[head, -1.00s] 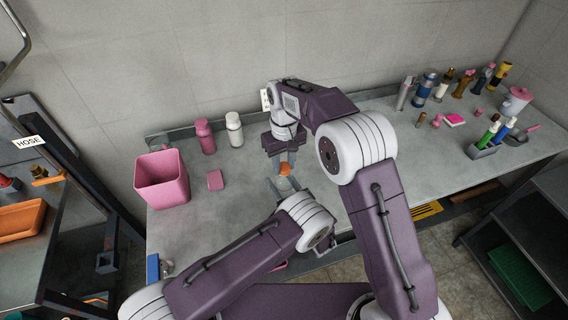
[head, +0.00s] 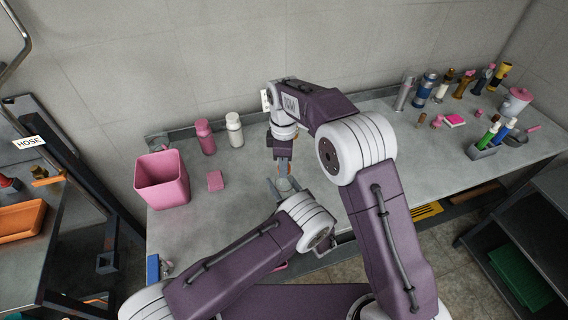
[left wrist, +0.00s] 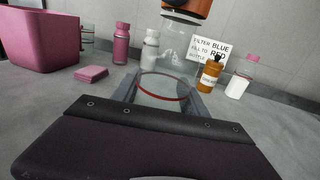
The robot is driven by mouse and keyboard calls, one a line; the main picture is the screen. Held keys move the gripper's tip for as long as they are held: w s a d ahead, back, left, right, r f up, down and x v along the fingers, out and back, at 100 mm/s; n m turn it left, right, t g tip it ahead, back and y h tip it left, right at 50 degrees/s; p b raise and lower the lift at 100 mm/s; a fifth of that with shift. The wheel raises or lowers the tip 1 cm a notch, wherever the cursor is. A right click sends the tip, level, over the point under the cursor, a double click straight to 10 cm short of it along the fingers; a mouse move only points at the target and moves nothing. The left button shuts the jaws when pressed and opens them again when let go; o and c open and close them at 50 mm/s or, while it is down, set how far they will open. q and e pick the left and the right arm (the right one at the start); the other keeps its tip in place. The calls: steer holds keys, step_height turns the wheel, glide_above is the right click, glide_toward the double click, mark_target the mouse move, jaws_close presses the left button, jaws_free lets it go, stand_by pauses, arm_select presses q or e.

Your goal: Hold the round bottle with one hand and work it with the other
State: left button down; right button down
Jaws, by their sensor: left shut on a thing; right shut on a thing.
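The round bottle (left wrist: 165,88) is clear, with a red line around it low down, and it looks empty. It stands upright between the fingers of my left gripper (left wrist: 167,98), which is shut on it. In the head view the left gripper (head: 284,188) shows just above the worktop, with the bottle mostly hidden. My right gripper (head: 284,170) comes down from above and is shut on the orange cap (left wrist: 190,7) at the bottle's top. Whether the cap is still seated on the neck cannot be told.
A pink bin (head: 162,180), pink block (head: 215,181), pink bottle (head: 205,137) and white bottle (head: 234,130) stand left on the worktop. A sign (left wrist: 211,52), amber bottle (left wrist: 211,75) and pink-capped bottle (left wrist: 241,78) are behind. Several bottles and a caddy (head: 487,148) stand right.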

steer(key=shift+r, duration=0.15)
steer(key=shift+r, duration=0.95)
steer(key=shift+r, duration=2)
arm_select(q)
steer(key=c, duration=0.5)
jaws_free()
